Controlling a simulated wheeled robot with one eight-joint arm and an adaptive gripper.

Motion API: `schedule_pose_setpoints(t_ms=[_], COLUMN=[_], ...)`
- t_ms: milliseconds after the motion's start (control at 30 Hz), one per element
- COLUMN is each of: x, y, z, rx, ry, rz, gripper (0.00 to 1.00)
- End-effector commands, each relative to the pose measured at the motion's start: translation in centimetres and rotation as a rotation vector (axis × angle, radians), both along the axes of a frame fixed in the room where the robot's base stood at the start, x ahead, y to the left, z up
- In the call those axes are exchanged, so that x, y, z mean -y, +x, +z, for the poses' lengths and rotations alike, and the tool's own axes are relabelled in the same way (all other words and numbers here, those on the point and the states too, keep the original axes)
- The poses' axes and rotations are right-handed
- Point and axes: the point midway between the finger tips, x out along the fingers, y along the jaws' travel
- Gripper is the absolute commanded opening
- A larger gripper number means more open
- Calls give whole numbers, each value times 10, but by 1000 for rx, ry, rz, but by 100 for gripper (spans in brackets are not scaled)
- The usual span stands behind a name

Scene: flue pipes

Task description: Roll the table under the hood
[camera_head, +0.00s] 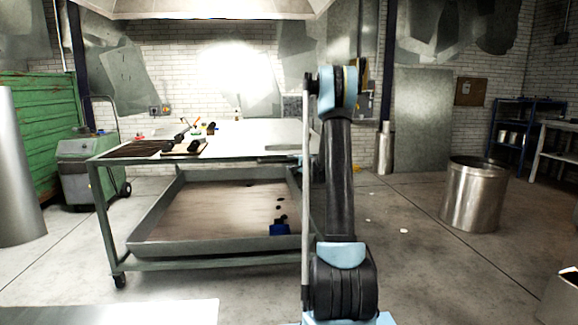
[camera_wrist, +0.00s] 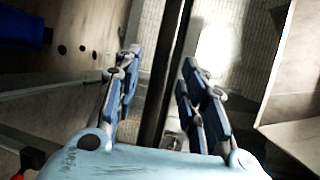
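The table (camera_head: 250,136) is a green-framed cart on casters, with a pale top and a deep tray below. It stands left of my arm in the head view. The pale hood (camera_head: 200,9) hangs at the top of that view, above and behind the table; how far the table lies under it is hard to judge. My gripper (camera_wrist: 160,57) has its two blue fingers apart in the wrist view. A dark bar (camera_wrist: 163,75), seemingly part of the table frame, passes between them with gaps beside it.
A green machine (camera_head: 88,165) on wheels stands left of the table, near a green cabinet (camera_head: 38,125). A metal drum (camera_head: 472,200) stands at the right. Small tools lie on the tabletop. Floor between the table and drum is mostly open, with a few small scraps.

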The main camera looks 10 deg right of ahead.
Motion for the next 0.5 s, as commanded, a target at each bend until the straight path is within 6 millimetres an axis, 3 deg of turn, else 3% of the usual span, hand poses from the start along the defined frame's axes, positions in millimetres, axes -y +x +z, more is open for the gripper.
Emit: schedule_pose_setpoints(t_ms=[200,500], x=[-12,-17], y=[28,41], z=[-6,-8], rx=[0,0], ry=[0,1], rz=[1,0], gripper=[38,38])
